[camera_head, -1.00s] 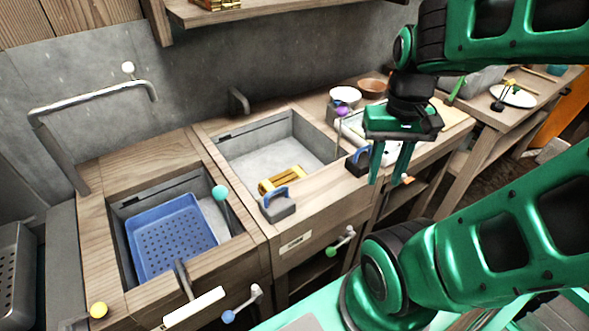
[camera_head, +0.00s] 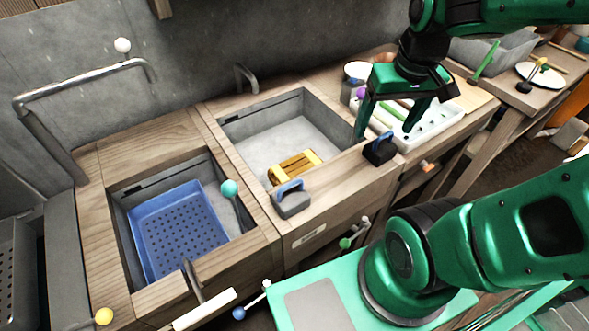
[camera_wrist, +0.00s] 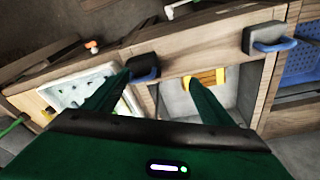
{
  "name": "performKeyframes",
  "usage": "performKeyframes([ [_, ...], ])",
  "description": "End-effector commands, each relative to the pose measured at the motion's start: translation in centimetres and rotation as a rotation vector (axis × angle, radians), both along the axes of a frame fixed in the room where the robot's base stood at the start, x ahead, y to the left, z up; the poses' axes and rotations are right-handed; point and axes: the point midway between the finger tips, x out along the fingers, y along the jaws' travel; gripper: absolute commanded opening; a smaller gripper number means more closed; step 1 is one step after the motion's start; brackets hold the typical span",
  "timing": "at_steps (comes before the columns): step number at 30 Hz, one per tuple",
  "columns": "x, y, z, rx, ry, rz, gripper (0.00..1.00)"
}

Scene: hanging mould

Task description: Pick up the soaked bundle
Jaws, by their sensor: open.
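A brown wooden-looking bundle with yellow bands (camera_head: 295,167) lies on the floor of the middle grey sink (camera_head: 252,148), against its front wall. I take it to be the soaked bundle; wetness cannot be made out. My gripper (camera_head: 386,132) is open and empty, above the counter to the right of that sink, apart from the bundle. In the wrist view the open fingers of my gripper (camera_wrist: 160,82) point towards the counter. There the bundle (camera_wrist: 208,78) shows beyond the right finger, which partly covers it.
A grey block with a blue handle (camera_head: 292,199) stands on the sink's front ledge. A dark block with a blue handle (camera_head: 379,149) stands near my fingertips. A blue perforated tray (camera_head: 178,232) fills the left basin. A white tray (camera_head: 436,120) is at the right.

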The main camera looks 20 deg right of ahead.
Motion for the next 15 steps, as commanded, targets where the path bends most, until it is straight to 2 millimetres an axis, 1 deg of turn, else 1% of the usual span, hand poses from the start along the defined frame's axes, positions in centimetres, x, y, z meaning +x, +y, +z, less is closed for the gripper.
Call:
performKeyframes([
  [1,3.0,2.4,0.0,-0.014,-0.044,0.133,0.77],
  [3,6.3,5.2,-0.2,-0.021,-0.088,0.306,0.77],
  [6,9.0,7.7,-1.1,-0.021,-0.101,0.518,0.77],
  [9,10.7,8.9,-2.4,-0.013,-0.085,0.710,0.77],
  [15,12.9,9.6,-5.5,0.023,-0.044,1.073,0.77],
])
